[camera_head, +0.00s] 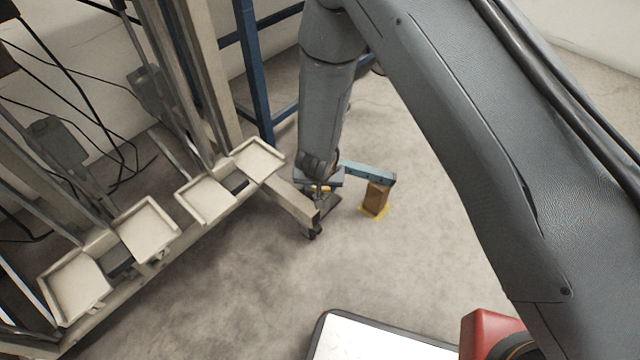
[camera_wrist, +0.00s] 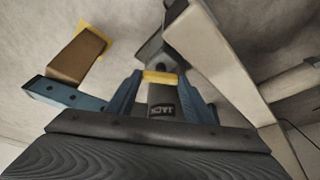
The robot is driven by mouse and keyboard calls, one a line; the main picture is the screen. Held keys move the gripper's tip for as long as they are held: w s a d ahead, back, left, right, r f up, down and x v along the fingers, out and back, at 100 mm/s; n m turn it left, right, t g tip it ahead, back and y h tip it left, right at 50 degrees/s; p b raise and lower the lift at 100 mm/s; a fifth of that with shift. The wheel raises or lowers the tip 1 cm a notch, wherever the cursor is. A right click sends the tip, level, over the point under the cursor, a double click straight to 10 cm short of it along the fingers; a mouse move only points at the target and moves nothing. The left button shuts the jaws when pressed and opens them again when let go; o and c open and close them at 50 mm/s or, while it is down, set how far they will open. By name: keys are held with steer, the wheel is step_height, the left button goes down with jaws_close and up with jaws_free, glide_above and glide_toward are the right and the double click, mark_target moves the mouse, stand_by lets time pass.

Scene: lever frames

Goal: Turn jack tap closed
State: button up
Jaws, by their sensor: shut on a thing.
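The jack tap shows in the wrist view as a dark grey handle (camera_wrist: 162,98) with a "JACK" label and a yellow band (camera_wrist: 160,77). My gripper (camera_wrist: 160,92) has its two blue fingers on either side of this handle and is shut on it. In the head view my gripper (camera_head: 320,188) is low, at the end of the cream frame foot, with a bit of yellow showing at it. The tap's body is mostly hidden there by my wrist. I cannot tell the tap's turn angle.
The cream frame leg (camera_head: 290,196) is close on the left, with several trays (camera_head: 205,198) beyond. Open floor lies in front.

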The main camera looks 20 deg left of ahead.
steer(key=o, duration=1)
steer(key=shift+o, duration=0.2)
steer(key=p+v, duration=0.3)
steer(key=v, duration=0.4)
steer(key=shift+r+p, duration=0.35)
steer(key=shift+p, duration=0.05)
steer(key=shift+s, duration=0.15)
steer(key=shift+c, duration=0.5)
